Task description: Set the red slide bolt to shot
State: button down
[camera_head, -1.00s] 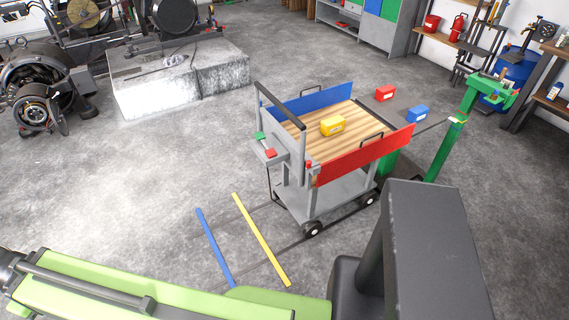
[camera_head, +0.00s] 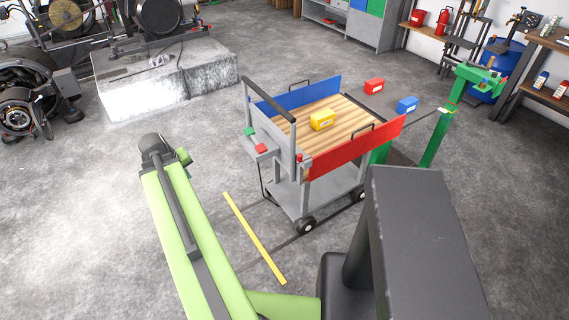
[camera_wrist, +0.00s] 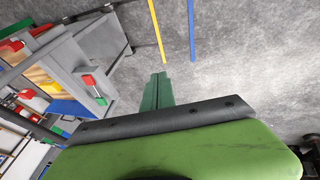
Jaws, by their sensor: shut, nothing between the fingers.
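The cart (camera_head: 328,189) stands mid-view with a wooden deck, a blue side board and a red side board. A small red knob (camera_head: 299,158) sits at the near end of the red board.
A yellow box (camera_head: 322,120) lies on the deck. Red (camera_head: 375,86) and blue (camera_head: 407,104) boxes sit beyond the cart, by a green stand (camera_head: 434,140). A yellow floor strip (camera_head: 254,238) lies near the cart. Open floor lies left of the cart.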

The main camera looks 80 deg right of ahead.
jog(key=s+d+m+g, duration=0.1)
jog(key=s+d, duration=0.3)
jog(key=s, duration=0.5)
jog(key=s+d+m+g+h+b, duration=0.1)
jog(key=s+d, duration=0.4)
jog(key=s, duration=0.5)
jog(key=s+d+m+g, duration=0.1)
jog(key=s+d, duration=0.3)
jog(key=s, duration=0.6)
jog(key=shift+d+r+m+h, duration=0.3)
jog(key=shift+r+m+h, duration=0.1)
jog(key=shift+m, duration=0.5)
